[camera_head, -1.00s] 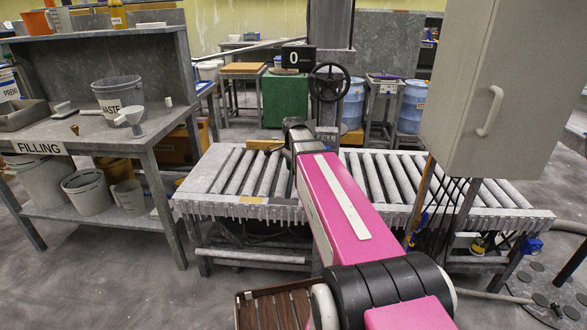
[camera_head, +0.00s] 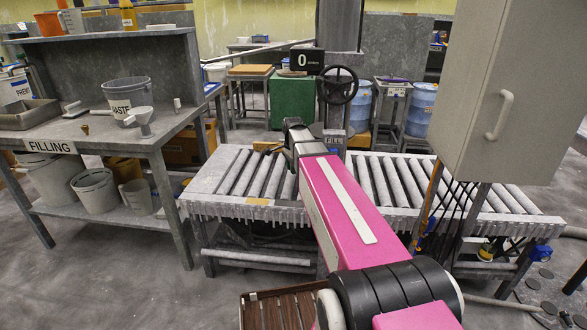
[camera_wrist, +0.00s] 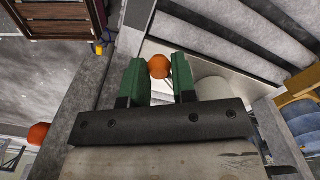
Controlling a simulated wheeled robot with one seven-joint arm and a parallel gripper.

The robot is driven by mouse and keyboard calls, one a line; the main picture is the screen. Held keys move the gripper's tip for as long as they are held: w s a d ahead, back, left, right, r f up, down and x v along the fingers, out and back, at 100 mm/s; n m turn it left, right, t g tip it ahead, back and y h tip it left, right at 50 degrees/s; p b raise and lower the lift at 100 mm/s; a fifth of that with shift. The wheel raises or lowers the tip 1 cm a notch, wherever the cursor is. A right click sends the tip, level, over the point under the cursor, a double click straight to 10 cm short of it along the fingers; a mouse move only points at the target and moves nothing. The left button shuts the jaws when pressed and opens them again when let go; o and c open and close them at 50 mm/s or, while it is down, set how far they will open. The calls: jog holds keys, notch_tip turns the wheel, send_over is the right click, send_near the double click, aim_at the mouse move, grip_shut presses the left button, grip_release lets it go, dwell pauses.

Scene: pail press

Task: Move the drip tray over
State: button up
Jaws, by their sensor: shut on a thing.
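My gripper (camera_wrist: 158,84) shows in the wrist view with two green fingers. They are closed around an orange round knob (camera_wrist: 158,66), which sits between their tips. A flat pale metal sheet (camera_wrist: 218,70), which looks like the drip tray, lies beneath and beside the knob, along the grey rollers. Whether the knob is fixed to this sheet is hard to tell. A pale round thing (camera_wrist: 211,88) is partly hidden behind the gripper body. In the head view my arm reaches over the roller conveyor and hides the fingers and most of what they hold.
The roller conveyor (camera_head: 230,207) crosses the middle. A filling bench (camera_head: 110,140) with a waste pail (camera_head: 126,97) stands left. A grey cabinet (camera_head: 510,80) hangs close on the right. A post with a handwheel (camera_head: 338,86) rises behind my arm. Bare floor lies left of the conveyor.

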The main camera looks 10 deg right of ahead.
jog(key=shift+w+a, duration=0.4)
jog(key=shift+w, duration=0.45)
jog(key=shift+w+a, duration=0.4)
jog(key=shift+w, duration=0.45)
jog(key=w, duration=0.3)
jog(key=shift+w+a, duration=0.3)
jog(key=shift+w, duration=0.2)
